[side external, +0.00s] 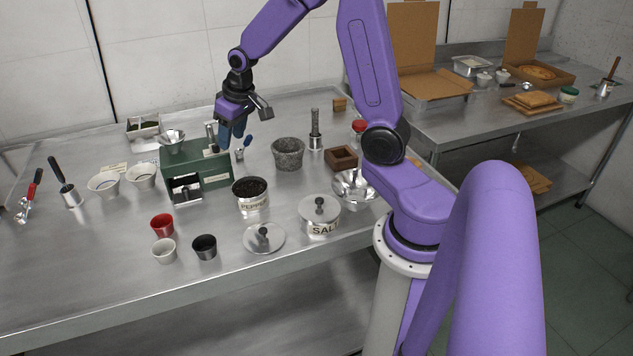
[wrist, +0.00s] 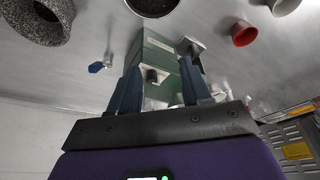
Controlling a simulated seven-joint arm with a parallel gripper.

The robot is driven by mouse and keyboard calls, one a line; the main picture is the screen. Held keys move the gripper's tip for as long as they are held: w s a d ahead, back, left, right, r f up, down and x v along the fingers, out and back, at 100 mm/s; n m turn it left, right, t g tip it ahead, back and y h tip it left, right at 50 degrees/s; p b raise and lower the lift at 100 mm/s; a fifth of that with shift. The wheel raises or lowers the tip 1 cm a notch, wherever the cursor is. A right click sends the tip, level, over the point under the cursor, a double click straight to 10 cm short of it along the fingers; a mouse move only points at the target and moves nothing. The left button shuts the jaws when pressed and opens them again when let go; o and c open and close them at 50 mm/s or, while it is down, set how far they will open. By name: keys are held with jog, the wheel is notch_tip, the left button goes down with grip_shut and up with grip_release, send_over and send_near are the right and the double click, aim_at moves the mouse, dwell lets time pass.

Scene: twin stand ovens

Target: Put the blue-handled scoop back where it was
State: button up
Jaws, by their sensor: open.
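The blue-handled scoop (side external: 246,144) is small and stands just right of the green box, its blue handle tilted up; it also shows in the wrist view (wrist: 97,66), left of my fingers. I cannot make out its bowl clearly. My gripper (side external: 231,137) is open with its fingers pointing down, above the right end of the green box (side external: 214,172). In the wrist view the gripper (wrist: 160,95) has its two dark blue fingers spread, with the green box (wrist: 158,47) beyond and between them. Nothing is visibly held.
A grey mortar (side external: 289,155) stands right of the scoop. The pepper pot (side external: 252,203) is open; the salt pot (side external: 322,226) stands nearer the front. A loose lid (side external: 264,238) and red (side external: 162,225), white (side external: 164,251) and black (side external: 204,247) cups lie forward. The front left table is clear.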

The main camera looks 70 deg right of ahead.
jog(key=s+a+r+n+g+y, duration=0.15)
jog(key=s+a+n, duration=0.45)
jog(key=s+a, duration=0.75)
jog(key=s+a+r+n+g, duration=0.1)
jog(key=s+n, duration=0.6)
jog(key=s, duration=0.9)
jog(key=shift+s+a+r+g+h, duration=0.2)
jog(key=shift+a+g+h, duration=0.25)
jog(key=shift+a, duration=0.15)
jog(key=shift+o, duration=0.3)
